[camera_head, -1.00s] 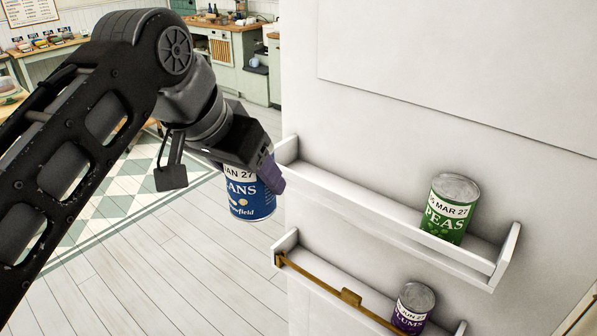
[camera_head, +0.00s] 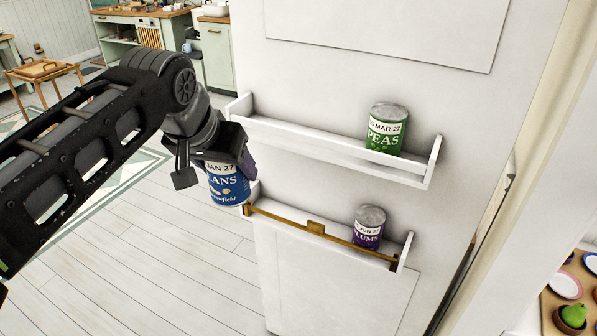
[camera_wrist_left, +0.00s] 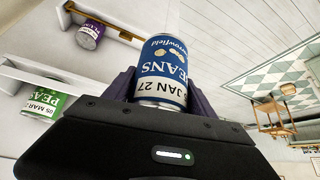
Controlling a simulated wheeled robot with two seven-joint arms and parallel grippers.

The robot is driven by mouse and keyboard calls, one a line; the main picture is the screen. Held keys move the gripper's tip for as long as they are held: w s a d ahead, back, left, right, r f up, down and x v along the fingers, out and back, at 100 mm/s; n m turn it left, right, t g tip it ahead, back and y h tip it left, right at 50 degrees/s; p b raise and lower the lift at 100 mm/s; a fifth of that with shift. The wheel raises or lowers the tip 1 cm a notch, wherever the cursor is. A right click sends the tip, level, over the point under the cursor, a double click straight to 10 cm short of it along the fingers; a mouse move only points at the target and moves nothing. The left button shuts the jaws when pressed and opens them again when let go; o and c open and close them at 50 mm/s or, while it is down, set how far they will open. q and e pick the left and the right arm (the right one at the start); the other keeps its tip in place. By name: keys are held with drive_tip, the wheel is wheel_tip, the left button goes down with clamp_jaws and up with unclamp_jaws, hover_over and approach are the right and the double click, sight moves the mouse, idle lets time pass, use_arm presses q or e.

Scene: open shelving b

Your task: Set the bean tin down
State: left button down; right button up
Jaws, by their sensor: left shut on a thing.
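The blue bean tin (camera_head: 228,186), with a white date label reading JAN 27, is held upright by my left gripper (camera_head: 226,160). In the left wrist view the tin (camera_wrist_left: 163,62) stands between the two purple-grey fingers (camera_wrist_left: 160,92), which are shut on it. In the head view the tin hangs in the air at the left ends of two white wall shelves, over the floor or just in front. The upper shelf (camera_head: 300,135) holds a green peas tin (camera_head: 386,130) near its right end. The lower shelf (camera_head: 285,212) holds a purple plums tin (camera_head: 369,228). My right gripper is not seen.
A brass rail (camera_head: 285,220) runs along the front of the lower shelf. Both shelves have raised end walls. The left and middle parts of both shelves look clear. A table (camera_head: 560,310) with plates and a green pear is at the lower right.

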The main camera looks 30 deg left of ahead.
use_arm(q)
drive_tip(key=w+d+f+m, duration=0.1)
drive_tip(key=w+d+f, duration=0.3)
drive_tip(key=f, duration=0.3)
drive_tip(key=w+d+f+m+h+b, duration=0.1)
drive_tip(key=w+d+f, duration=0.4)
drive_tip(key=d+f, duration=0.2)
drive_tip(key=w+d+f+m, duration=0.1)
drive_tip(key=w+d+f, duration=0.4)
drive_tip(key=f, duration=0.4)
drive_tip(key=shift+d+f+h, duration=0.15)
drive_tip(key=shift+d+h, duration=0.25)
drive_tip(key=shift+d, duration=0.2)
drive_tip(key=shift+a, duration=0.15)
